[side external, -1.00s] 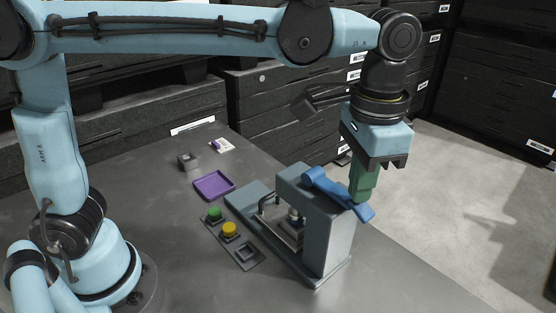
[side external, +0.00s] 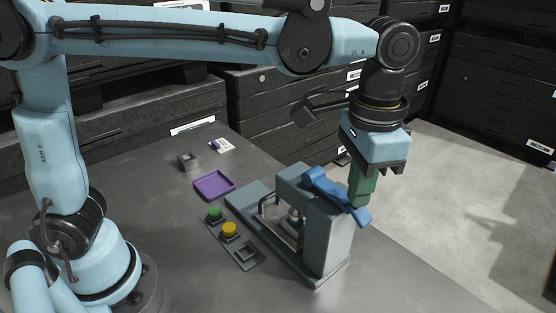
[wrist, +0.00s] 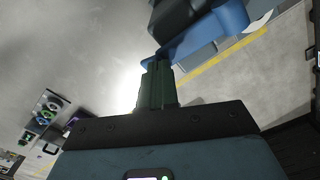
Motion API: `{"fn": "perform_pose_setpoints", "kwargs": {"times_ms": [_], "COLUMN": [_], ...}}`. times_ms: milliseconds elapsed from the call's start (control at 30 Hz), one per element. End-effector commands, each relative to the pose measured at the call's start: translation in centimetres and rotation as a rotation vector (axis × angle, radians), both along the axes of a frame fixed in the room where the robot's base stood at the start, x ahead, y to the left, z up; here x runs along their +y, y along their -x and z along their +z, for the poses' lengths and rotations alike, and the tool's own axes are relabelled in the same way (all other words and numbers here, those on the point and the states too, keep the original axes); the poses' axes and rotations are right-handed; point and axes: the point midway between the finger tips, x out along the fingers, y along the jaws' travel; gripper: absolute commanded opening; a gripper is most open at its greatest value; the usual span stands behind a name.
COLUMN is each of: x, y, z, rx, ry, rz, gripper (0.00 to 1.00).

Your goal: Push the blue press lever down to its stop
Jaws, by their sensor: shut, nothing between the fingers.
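The blue press lever (side external: 325,184) sits on top of the grey press (side external: 331,245) and slopes down to the right in the side view. My gripper (side external: 361,200) points down with its green fingers shut and empty. The fingertips are at the lever's outer end and appear to touch it; the exact contact is hidden. In the wrist view the shut fingers (wrist: 157,72) reach to the blue lever (wrist: 205,32), which crosses in front of their tips.
A panel with a green button (side external: 214,214) and a yellow button (side external: 229,230) lies left of the press. A purple tray (side external: 214,186) and a small grey block (side external: 188,161) are behind it. Black crates (side external: 290,95) stand behind the table.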

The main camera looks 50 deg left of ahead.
Motion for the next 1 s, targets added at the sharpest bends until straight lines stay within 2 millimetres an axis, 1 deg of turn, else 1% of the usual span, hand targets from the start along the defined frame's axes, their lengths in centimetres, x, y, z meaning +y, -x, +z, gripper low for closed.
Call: {"fn": "perform_pose_setpoints", "kwargs": {"times_ms": [167, 1000], "x": [0.0, 0.0], "y": [0.0, 0.0], "z": [0.8, 6.1], "rx": [0.000, 0.000], "ry": [0.000, 0.000], "rz": [0.000, 0.000], "gripper": [0.00, 0.00]}}
